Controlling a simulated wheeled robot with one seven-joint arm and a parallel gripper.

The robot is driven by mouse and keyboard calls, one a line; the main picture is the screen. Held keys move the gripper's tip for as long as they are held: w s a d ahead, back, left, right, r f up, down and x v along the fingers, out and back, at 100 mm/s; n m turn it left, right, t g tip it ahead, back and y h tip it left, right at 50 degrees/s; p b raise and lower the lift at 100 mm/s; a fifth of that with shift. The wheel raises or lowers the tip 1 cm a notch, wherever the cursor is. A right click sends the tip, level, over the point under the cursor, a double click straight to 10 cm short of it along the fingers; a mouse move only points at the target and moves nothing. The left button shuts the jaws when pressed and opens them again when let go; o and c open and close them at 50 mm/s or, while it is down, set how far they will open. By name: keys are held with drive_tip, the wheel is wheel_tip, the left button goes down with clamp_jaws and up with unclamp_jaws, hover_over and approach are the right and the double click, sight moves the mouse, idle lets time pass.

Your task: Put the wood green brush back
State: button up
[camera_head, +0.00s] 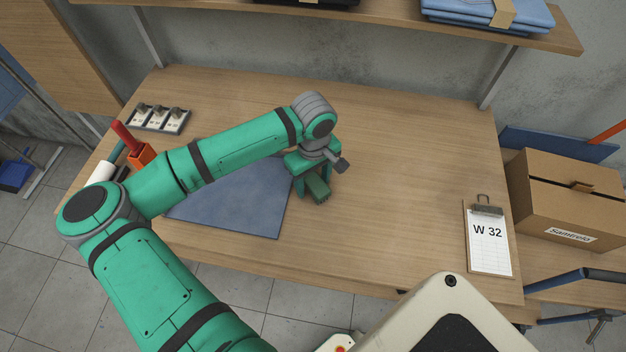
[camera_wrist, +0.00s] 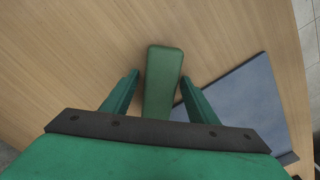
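The green brush (camera_head: 318,190) lies on the wooden table just right of the blue mat. Its plain green top (camera_wrist: 163,75) shows in the wrist view, and its underside is hidden. My gripper (camera_head: 312,184) is above it, pointing down. In the wrist view my gripper (camera_wrist: 159,80) is open, with one finger on each side of the brush. A gap shows between the left finger and the brush; the right finger looks close to it. I cannot tell whether it touches.
The blue mat (camera_head: 240,200) lies left of the brush. An orange holder (camera_head: 142,156) with a red-handled tool and a tray of knobbed pieces (camera_head: 158,118) stand at left. A clipboard (camera_head: 488,240) and a cardboard box (camera_head: 555,198) are at right. The table's middle right is clear.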

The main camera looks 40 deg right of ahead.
sight(313, 180)
drive_tip(key=shift+r, duration=0.1)
wheel_tip(313, 180, up, 12)
idle(0.6)
